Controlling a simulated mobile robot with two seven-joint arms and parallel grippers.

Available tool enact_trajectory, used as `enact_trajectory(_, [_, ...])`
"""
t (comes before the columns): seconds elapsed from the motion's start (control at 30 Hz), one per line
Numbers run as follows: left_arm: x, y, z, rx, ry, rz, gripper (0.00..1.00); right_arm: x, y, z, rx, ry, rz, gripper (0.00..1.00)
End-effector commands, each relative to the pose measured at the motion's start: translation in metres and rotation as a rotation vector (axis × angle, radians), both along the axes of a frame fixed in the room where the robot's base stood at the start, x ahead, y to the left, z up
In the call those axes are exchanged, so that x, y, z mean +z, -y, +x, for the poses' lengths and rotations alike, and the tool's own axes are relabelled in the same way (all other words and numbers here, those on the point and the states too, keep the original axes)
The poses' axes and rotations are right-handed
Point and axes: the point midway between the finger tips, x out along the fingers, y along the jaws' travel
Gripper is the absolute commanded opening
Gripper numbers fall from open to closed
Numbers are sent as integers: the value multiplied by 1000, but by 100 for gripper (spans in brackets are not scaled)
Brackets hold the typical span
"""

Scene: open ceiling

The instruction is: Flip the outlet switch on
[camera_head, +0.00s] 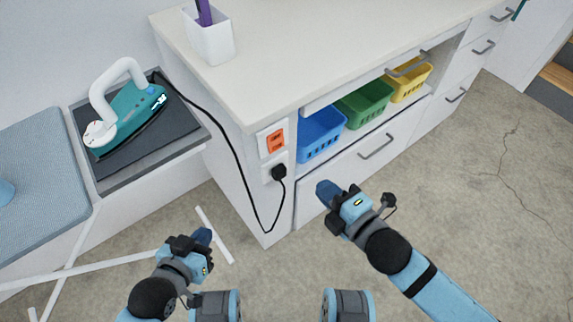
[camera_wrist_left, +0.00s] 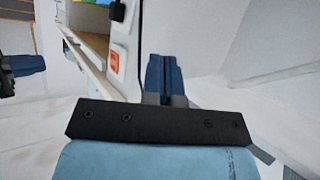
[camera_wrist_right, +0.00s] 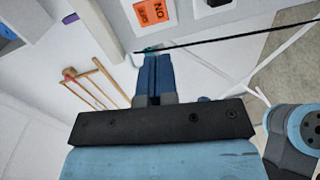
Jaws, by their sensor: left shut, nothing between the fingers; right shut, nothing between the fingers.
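The orange outlet switch (camera_head: 276,140) sits on a white plate on the end panel of the white cabinet. It also shows in the right wrist view (camera_wrist_right: 152,12), with OFF and ON lettering, and in the left wrist view (camera_wrist_left: 114,61). A black plug (camera_head: 279,172) is in the socket just below it. My right gripper (camera_head: 324,188) is shut and empty, in front of the cabinet, to the right of and below the switch, apart from it. My left gripper (camera_head: 203,236) is shut and empty, low and left of the switch, well away from it.
A black cord (camera_head: 238,165) hangs from the plug up to a teal iron (camera_head: 135,112) on a grey tray. A blue ironing board (camera_head: 42,180) with white legs stands at left. Blue (camera_head: 322,135), green and yellow baskets fill the cabinet shelf. Floor at right is clear.

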Motion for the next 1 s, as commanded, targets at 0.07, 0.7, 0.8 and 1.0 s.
enact_trajectory(0.07, [-8,1,0,-1,3,-3,0,-7,-2,0,16,33,-30,0])
enact_trajectory(0.7, [-8,1,0,-2,8,-8,0,-7,-12,12,26,56,-50,0])
enact_trajectory(0.8, [-9,2,1,-3,11,-12,0,-10,-23,26,26,57,-50,0])
enact_trajectory(1.0, [-3,7,5,-6,59,-41,0,-16,-48,61,26,57,-49,0])
